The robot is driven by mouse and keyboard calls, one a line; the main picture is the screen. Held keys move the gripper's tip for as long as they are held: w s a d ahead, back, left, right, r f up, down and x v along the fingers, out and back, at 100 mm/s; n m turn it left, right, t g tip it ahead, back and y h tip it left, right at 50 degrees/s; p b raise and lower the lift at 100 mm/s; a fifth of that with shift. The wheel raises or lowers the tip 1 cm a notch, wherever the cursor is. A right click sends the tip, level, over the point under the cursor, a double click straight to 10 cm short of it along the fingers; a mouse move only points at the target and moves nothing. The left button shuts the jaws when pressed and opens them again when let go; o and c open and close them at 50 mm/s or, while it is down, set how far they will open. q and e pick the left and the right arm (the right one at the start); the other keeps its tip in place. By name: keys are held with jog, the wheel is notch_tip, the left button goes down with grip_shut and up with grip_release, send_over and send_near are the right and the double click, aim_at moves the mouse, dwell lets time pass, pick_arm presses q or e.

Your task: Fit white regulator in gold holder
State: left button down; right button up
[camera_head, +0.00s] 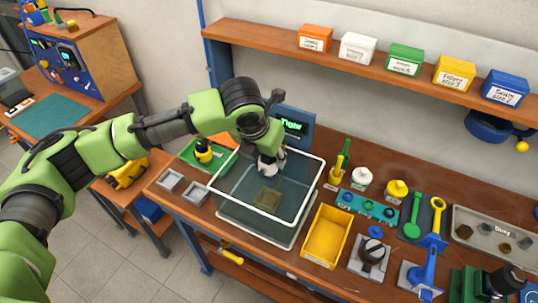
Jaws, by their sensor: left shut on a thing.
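My left gripper (268,168) points down over the back part of a clear, white-rimmed tank. A white, knob-topped piece (361,179), which may be the white regulator, stands on the bench right of the tank. A similar yellow piece (396,191) stands beside it. A dull gold, square piece (267,198) shows through the tank and may be the gold holder.
The tank (222,203) stands on the wooden bench, with a green tray (190,155) at its left and a yellow bin (326,236) at its right. A teal rack, green and yellow tools and a grey tray (470,213) crowd the right. A shelf (260,35) with labelled boxes hangs behind.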

pick_arm(q)
notch_tip(320, 180, down, 9)
jog(key=p, duration=0.1)
jog(key=shift+r, duration=0.15)
dwell(7.3)
